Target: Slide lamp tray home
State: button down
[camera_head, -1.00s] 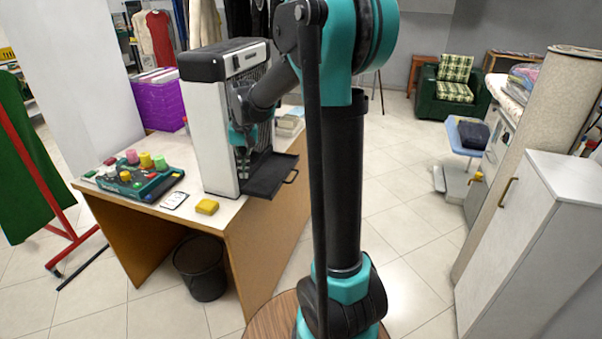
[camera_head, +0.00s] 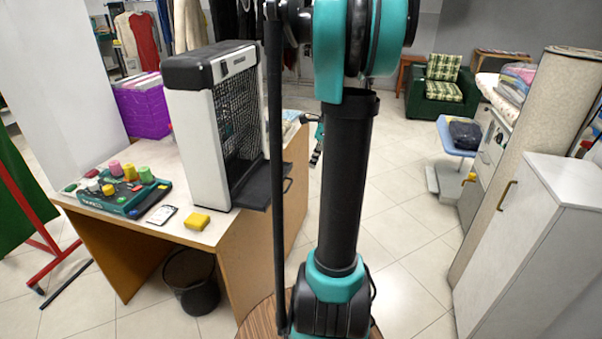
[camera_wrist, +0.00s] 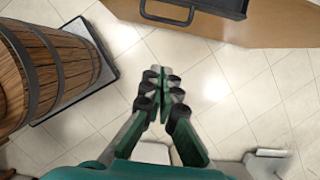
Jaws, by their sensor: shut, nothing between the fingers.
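The lamp tray (camera_head: 257,191) is a flat black tray sticking out at the foot of a tall white and black machine (camera_head: 205,135) with a mesh front. A dark rod of my arm hides part of it. Its front edge and bar handle (camera_wrist: 167,14) show at the top of the wrist view. My gripper (camera_wrist: 162,88) is shut and empty, over the tiled floor and apart from the tray. In the head view my gripper (camera_head: 317,150) is partly hidden behind my arm, right of the tray.
A black bin (camera_head: 193,281) stands by the desk. A white cabinet (camera_head: 525,245) is at right. Open floor lies between.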

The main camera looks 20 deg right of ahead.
aim_at(261, 183)
jog(key=w+a+f, duration=0.4)
jog(key=a+f, duration=0.1)
jog(key=f, duration=0.5)
jog(key=shift+a, duration=0.1)
jog(key=w+a, duration=0.2)
jog(key=a, duration=0.1)
jog(key=w+a, duration=0.3)
jog(key=a, duration=0.1)
jog(key=w+a, duration=0.3)
jog(key=shift+a, duration=0.15)
jog(key=shift+r, duration=0.1)
